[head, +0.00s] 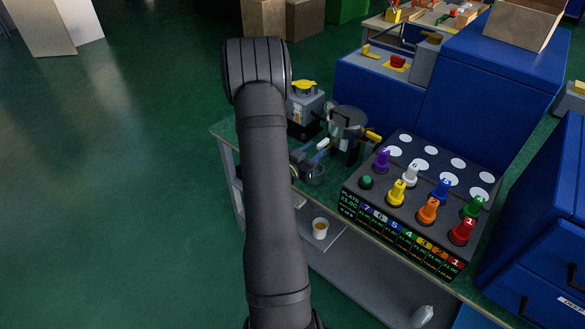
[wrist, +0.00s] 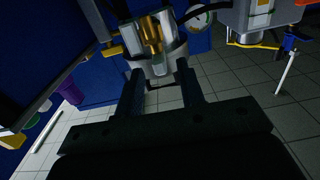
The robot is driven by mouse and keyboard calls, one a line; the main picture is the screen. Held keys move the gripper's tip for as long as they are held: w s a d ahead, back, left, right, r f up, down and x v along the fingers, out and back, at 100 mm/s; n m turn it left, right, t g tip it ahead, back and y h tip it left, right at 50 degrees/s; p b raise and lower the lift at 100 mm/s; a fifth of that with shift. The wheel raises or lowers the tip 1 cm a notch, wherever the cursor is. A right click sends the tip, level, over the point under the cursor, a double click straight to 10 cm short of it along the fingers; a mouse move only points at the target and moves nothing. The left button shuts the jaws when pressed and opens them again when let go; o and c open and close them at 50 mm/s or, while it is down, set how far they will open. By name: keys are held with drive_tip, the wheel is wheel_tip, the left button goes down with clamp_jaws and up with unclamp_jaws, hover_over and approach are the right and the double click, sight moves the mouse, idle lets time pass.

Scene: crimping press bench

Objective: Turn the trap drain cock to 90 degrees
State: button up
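In the wrist view, my gripper (wrist: 160,78) has its two dark fingers spread apart. A clear bowl with a brass-coloured core (wrist: 152,40) shows just beyond and between the fingertips; I cannot tell whether they touch it. I cannot pick out the trap drain cock with certainty; it may be hidden by the bowl or the fingers. In the head view, my arm hides part of the bench, and the gripper cannot be made out clearly.
A grey unit with a yellow knob (head: 304,95) and a round clear-topped device (head: 348,120) stand behind my arm. A dark panel with several coloured numbered pegs (head: 405,225) is to the right. A cup (head: 320,228) sits on the lower shelf. Open floor lies left.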

sight(318, 148)
drive_tip(key=v, duration=1.2)
drive_tip(key=shift+s, duration=0.2)
drive_tip(key=shift+w, duration=0.1)
drive_tip(key=x, duration=1.7)
drive_tip(key=shift+w, duration=0.1)
